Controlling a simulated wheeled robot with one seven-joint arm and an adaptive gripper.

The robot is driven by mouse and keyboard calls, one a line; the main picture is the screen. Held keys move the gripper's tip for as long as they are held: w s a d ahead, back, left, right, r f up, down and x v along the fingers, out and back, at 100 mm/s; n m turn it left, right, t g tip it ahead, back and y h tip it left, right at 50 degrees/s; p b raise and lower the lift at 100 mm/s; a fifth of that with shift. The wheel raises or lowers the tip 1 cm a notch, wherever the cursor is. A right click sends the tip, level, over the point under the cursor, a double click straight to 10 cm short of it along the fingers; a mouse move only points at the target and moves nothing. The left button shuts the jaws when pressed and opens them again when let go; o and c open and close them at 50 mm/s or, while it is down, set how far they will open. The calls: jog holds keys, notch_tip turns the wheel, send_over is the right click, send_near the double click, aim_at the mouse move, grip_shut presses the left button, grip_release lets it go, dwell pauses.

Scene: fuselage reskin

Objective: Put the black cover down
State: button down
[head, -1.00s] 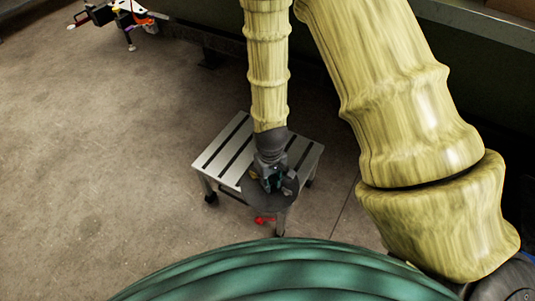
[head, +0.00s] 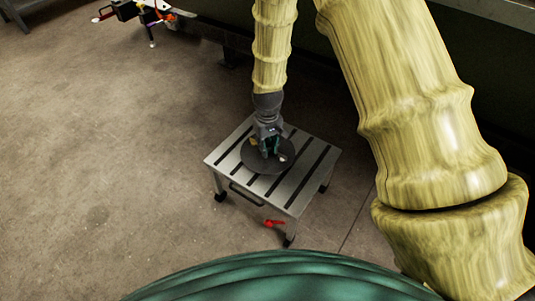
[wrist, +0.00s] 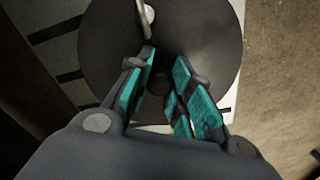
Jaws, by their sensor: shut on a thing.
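The black cover (head: 250,165) is a dark round disc. In the head view it is over the top of the small slotted metal table (head: 300,199); I cannot tell whether it touches the top. My gripper (head: 271,149) points down at the middle of the disc and is shut on it. In the wrist view the cover (wrist: 205,30) fills the upper middle, and the teal-padded fingers of my gripper (wrist: 163,75) are around a dark knob at its centre. A pale handle-like piece (wrist: 145,15) shows on the disc's far part.
The table stands on legs with dark feet, with a dark handle (head: 246,195) on its front side and a red lever (head: 274,223) low near the front leg. Another machine with coloured parts (head: 145,12) stands at the far left. The concrete floor on the left is clear.

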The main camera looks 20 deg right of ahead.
aim_at(268, 146)
notch_tip(268, 146, down, 4)
jog(key=shift+r+b, duration=0.25)
jog(key=shift+b, duration=0.6)
jog(key=shift+r, duration=0.1)
jog(key=c, duration=1.3)
grip_release()
notch_tip(268, 146, up, 12)
jog(key=p, duration=0.5)
jog(key=shift+s, duration=0.1)
